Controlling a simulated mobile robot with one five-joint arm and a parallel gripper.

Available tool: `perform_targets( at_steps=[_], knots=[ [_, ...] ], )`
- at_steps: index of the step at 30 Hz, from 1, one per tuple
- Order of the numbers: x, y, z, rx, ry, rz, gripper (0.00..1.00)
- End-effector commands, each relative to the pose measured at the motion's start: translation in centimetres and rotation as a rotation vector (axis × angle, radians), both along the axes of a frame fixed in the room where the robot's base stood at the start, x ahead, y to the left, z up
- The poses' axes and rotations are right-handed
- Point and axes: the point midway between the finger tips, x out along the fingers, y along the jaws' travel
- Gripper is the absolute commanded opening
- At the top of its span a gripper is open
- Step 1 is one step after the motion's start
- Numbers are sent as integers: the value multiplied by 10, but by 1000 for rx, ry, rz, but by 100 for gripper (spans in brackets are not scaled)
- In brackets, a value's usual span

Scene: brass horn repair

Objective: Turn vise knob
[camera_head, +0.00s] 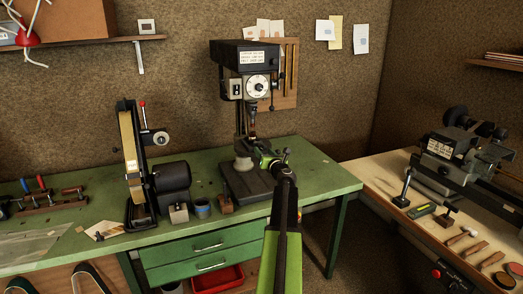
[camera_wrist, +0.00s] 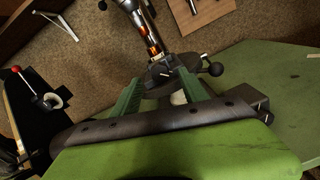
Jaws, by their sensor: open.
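The drill press (camera_head: 246,75) stands on the green workbench (camera_head: 325,180). My gripper (camera_head: 264,158) reaches in front of it, just above its base, and hides part of that area. In the wrist view, my gripper (camera_wrist: 160,76) has its two green fingers spread apart. Between and beyond the fingertips is a small dark metal vise-like part (camera_wrist: 162,68) on the round press table (camera_wrist: 148,90). A black ball knob (camera_wrist: 216,69) on a short rod is just right of the right finger; I cannot tell whether it is the vise knob. Nothing is visibly held.
A belt sander (camera_head: 132,150) stands left of the press, with a blue tin (camera_head: 202,208) and small blocks between them. Screwdrivers and a paper lie farther left. A lathe (camera_head: 455,150) and tools occupy the right-hand bench. The green bench's right end is clear.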

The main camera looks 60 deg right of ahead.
Motion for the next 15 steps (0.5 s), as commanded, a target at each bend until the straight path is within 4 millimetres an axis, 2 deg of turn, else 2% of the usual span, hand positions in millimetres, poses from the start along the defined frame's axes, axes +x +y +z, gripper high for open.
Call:
perform_targets(
  at_steps=[1, 9, 15],
  knots=[
    [-15, 15, 0, 0, 0, -2, 52],
    [-73, 61, 0, 0, 0, -2, 52],
    [-98, 80, 0, 0, 0, -1, 52]
  ],
)
